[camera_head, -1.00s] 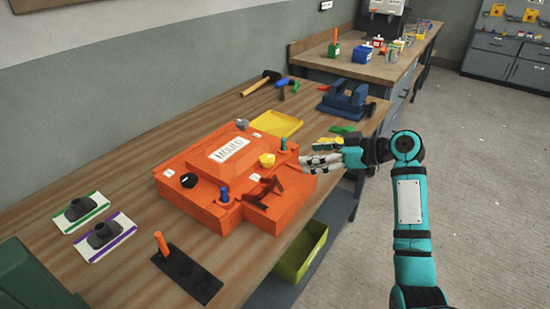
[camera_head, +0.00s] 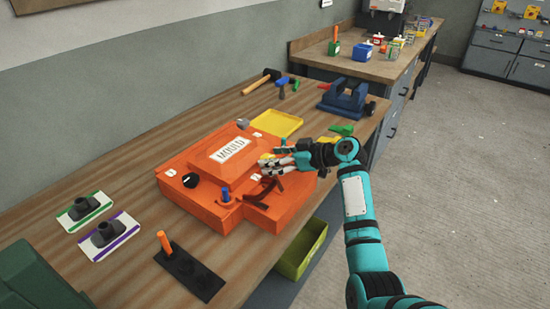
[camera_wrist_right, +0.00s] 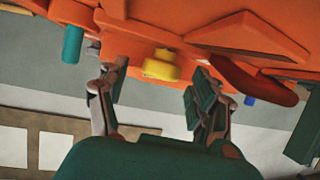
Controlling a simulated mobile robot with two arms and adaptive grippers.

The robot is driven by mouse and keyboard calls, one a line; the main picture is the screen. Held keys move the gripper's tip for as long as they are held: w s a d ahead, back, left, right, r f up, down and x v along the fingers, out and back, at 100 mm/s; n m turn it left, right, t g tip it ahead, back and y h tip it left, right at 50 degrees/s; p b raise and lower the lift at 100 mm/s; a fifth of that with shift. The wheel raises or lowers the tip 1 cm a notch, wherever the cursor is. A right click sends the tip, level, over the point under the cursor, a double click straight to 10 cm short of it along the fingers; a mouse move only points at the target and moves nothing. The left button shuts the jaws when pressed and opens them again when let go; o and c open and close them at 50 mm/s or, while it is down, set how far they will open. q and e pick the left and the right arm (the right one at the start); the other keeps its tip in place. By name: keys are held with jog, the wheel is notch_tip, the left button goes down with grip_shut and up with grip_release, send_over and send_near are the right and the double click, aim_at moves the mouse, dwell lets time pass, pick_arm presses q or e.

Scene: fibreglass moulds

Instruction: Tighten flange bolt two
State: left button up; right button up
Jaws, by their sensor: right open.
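The orange mould (camera_head: 215,212), labelled MOULD, sits on the wooden bench. It carries a black knob (camera_head: 190,180), a grey knob (camera_head: 242,123) and an upright blue bolt (camera_head: 225,194); I cannot read which bolt is two. My right gripper (camera_head: 264,165) is open over the mould's right side and largely hides the yellow knob in the head view. In the right wrist view the yellow knob (camera_wrist_right: 160,67) lies between the spread fingers, apart from both. A teal bolt (camera_wrist_right: 72,45) is left of them, and the blue bolt (camera_wrist_right: 249,100) is to the right.
A dark clamp handle (camera_head: 265,190) stands near the gripper on the mould. A yellow tray (camera_head: 278,122) and a blue vice (camera_head: 345,98) are behind. A green bin (camera_head: 302,250) is below.

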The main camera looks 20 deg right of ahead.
jog(key=c, duration=1.2)
jog(key=m+p, duration=0.1)
jog(key=t+h, duration=0.1)
jog(key=m+t+h+p, duration=0.1)
jog(key=shift+s+a+r+m+p, duration=0.15)
jog(key=shift+s+a+m+p, duration=0.1)
jog(key=shift+m+p, duration=0.05)
jog(key=m+h+p, duration=0.1)
jog(key=m+t+h+p, duration=0.1)
jog(key=p, duration=0.1)
jog(key=shift+a+r+h, duration=0.1)
jog(key=shift+a+h, duration=0.15)
jog(key=shift+h, duration=0.15)
jog(key=shift+f+m+t+h+p, duration=0.2)
jog(key=shift+m+t+h+p, duration=0.3)
jog(key=shift+m+h+p, duration=0.3)
jog(key=o, duration=1.2)
